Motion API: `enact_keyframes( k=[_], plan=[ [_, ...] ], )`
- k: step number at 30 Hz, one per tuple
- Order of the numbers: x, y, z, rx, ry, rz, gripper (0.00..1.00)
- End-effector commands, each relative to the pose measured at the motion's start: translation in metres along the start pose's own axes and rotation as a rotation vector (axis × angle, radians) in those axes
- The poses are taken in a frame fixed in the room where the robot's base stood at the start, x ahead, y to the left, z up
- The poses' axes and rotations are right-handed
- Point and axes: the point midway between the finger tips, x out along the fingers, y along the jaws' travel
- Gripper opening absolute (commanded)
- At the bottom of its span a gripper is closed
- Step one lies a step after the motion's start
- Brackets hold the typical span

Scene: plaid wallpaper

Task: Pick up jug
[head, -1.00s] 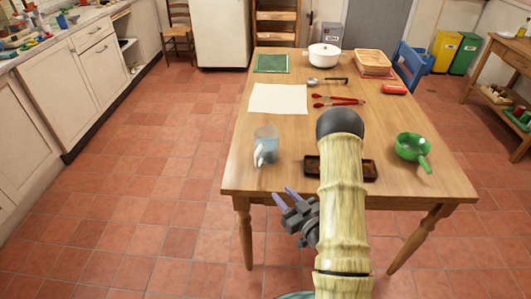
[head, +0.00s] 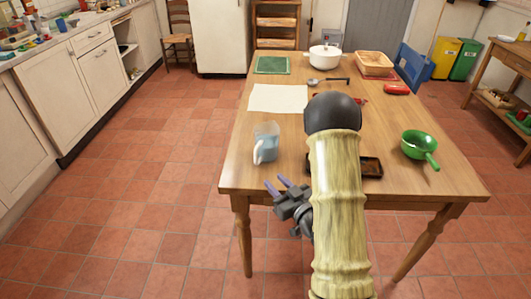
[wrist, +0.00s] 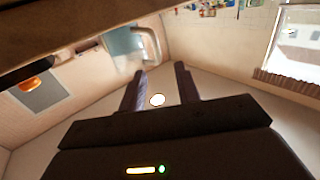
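The jug (head: 265,143) is a clear, bluish vessel with a white handle. It stands upright on the wooden table near its front left edge, handle toward the front. In the wrist view the jug (wrist: 125,47) shows beyond the fingers, with its handle at the right. My gripper (head: 276,187) is in front of the table's front edge, below and apart from the jug. Its two purple fingers are spread with nothing between them; they also show in the wrist view (wrist: 159,80).
On the table (head: 236,177) are a green pan (head: 418,146), a dark tray (head: 372,167) partly behind my arm, a white sheet (head: 278,98), a white pot (head: 325,57) and a basket (head: 374,63). The tabletop around the jug is clear.

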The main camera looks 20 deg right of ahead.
Motion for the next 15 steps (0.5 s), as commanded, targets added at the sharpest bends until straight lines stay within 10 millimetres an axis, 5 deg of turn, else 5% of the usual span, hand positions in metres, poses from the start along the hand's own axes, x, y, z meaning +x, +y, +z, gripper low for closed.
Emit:
enact_keyframes(
  k=[4, 15],
  plan=[
    [0.008, -0.001, 0.001, -0.001, 0.004, -0.001, 0.33],
    [0.071, 0.000, -0.001, 0.001, 0.003, -0.001, 0.33]
  ],
)
